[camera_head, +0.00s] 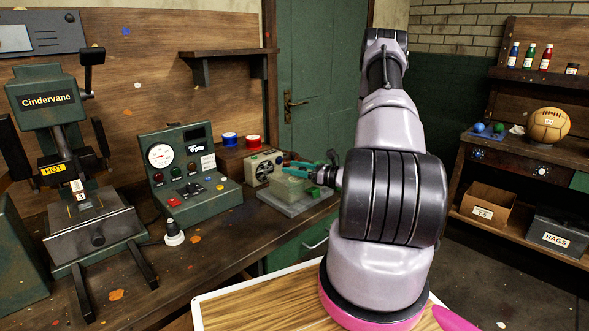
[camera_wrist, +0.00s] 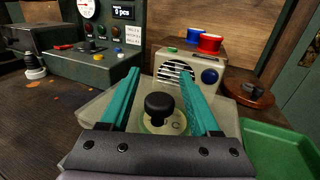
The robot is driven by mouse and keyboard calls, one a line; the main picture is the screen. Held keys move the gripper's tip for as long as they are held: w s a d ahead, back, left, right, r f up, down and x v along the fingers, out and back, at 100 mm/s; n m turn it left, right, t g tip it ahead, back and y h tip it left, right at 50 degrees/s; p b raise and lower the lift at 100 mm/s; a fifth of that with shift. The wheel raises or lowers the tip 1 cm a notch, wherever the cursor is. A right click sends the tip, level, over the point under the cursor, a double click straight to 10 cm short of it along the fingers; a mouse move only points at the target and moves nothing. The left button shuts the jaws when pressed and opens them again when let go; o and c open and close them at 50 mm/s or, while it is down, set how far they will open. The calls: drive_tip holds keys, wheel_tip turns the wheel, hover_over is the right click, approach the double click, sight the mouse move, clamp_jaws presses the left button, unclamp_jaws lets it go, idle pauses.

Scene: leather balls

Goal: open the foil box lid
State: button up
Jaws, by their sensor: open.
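The foil box (camera_head: 287,189) is a pale, see-through box on a grey base on the workbench in the head view. Its flat lid (camera_wrist: 98,103) spreads under my gripper in the wrist view, and it looks closed. A round black knob (camera_wrist: 160,106) stands over the lid, with a pale green disc showing below it. My gripper (camera_wrist: 160,72) has two teal fingers, open, with the knob between them and a gap on each side. In the head view my gripper (camera_head: 303,168) is just over the box. I cannot tell its exact height above the lid.
A beige speaker box (camera_wrist: 180,70) stands behind, with blue and red cups (camera_wrist: 209,43) beyond it. A green tray (camera_wrist: 275,150) lies at right. A green control panel (camera_head: 190,170) and a heat press (camera_head: 85,200) stand to the left on the bench.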

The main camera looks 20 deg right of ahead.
clamp_jaws()
idle(1.4)
